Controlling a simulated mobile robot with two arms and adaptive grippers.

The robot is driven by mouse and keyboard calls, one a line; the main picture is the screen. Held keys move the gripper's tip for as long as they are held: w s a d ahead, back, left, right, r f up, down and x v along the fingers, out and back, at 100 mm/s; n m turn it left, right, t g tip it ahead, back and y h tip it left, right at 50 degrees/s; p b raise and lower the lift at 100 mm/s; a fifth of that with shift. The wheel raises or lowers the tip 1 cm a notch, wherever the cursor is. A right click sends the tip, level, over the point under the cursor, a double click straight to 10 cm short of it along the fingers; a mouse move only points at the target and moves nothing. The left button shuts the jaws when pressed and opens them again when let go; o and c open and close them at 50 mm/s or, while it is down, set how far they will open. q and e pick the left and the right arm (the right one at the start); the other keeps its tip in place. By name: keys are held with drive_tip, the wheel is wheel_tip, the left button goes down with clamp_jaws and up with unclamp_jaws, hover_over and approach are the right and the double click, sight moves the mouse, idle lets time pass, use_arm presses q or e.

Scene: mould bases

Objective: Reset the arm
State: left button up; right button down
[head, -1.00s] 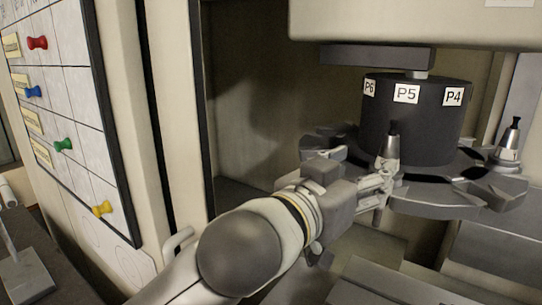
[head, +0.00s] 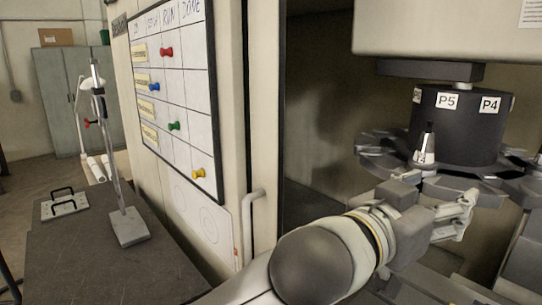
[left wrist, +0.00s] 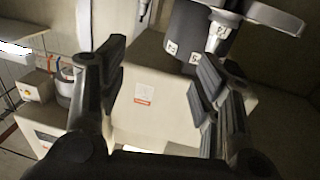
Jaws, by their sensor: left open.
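My left gripper (head: 462,215) is in front of and below the tool carousel (head: 462,125), a dark drum with labels P5 and P4 over a ring of holder arms. A silver tool holder with a black tip (head: 425,150) stands upright in the ring, just above and behind the gripper. In the left wrist view my left gripper (left wrist: 160,85) has its two fingers wide apart with nothing between them. The carousel drum (left wrist: 190,38) and a tool holder (left wrist: 217,38) show beyond the right finger. My right gripper is in neither view.
The cream machine housing (head: 450,28) overhangs the carousel. A door handle (head: 250,215) and a whiteboard with coloured pins (head: 172,90) are on the left. A dark table (head: 85,255) bears a metal stand (head: 128,228) and a plate with black handles (head: 65,204).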

use_arm(q)
drive_tip(key=w+a+f+n+y, duration=0.3)
drive_tip(key=a+f+n+y, duration=0.1)
drive_tip(key=a+f, duration=0.85)
drive_tip(key=w+a+f+n+y, duration=0.35)
drive_tip(key=a+f, duration=0.55)
drive_tip(key=f, duration=0.7)
drive_tip(key=s+a+f+n+g+y, duration=0.2)
drive_tip(key=s+a+f+g+y, duration=0.45)
drive_tip(key=s+a+f, duration=1.55)
wheel_tip(320, 180, down, 30)
drive_tip(key=s+g+b, duration=0.1)
drive_tip(key=s+b, duration=0.2)
drive_tip(key=b, duration=0.1)
drive_tip(key=s+a+f+g+y+b, duration=0.1)
drive_tip(key=s+f+b, duration=0.3)
drive_tip(key=s+f, duration=1.2)
wheel_tip(320, 180, down, 3)
drive_tip(key=shift+s+a+f+m, duration=0.15)
drive_tip(key=shift+a+m, duration=0.2)
drive_tip(key=shift+a, duration=0.3)
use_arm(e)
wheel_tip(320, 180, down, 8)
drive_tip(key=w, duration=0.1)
